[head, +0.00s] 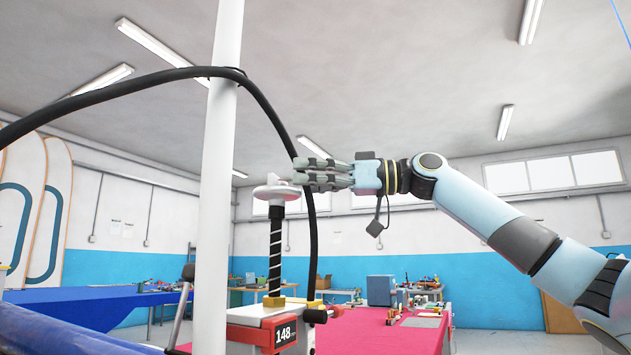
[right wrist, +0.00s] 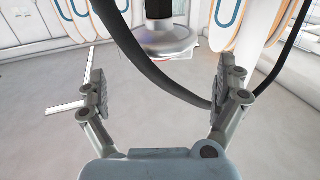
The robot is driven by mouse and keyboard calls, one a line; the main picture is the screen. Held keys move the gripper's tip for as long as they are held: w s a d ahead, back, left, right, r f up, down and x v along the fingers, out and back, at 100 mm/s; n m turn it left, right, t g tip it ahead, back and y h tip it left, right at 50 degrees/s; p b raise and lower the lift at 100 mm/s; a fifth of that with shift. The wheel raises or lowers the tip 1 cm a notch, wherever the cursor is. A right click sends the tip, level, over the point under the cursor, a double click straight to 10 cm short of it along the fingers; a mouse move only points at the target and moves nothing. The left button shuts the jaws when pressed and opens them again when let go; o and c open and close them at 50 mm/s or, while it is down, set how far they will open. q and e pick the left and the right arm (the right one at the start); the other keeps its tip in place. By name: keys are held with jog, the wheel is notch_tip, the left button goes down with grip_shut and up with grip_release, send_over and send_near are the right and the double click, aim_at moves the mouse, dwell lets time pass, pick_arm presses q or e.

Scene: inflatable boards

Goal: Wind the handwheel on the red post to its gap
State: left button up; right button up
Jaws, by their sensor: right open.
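The handwheel (head: 275,191) is a pale grey disc with a small knob, on top of an upright screw with black and white spiral stripes (head: 275,250). Below it is a red box with a display reading 148 (head: 285,335). My right gripper (head: 302,172) comes in from the right, level with the top of the wheel and close beside it. In the right wrist view my right gripper (right wrist: 162,85) is open and empty, with the silver wheel (right wrist: 166,42) beyond the fingertips. I cannot tell whether a finger touches the wheel. No gap mark is clear. My left gripper is not in view.
A red-topped table (head: 385,335) and blue table (head: 90,305) stand behind.

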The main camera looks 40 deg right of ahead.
jog(key=shift+v, duration=0.8)
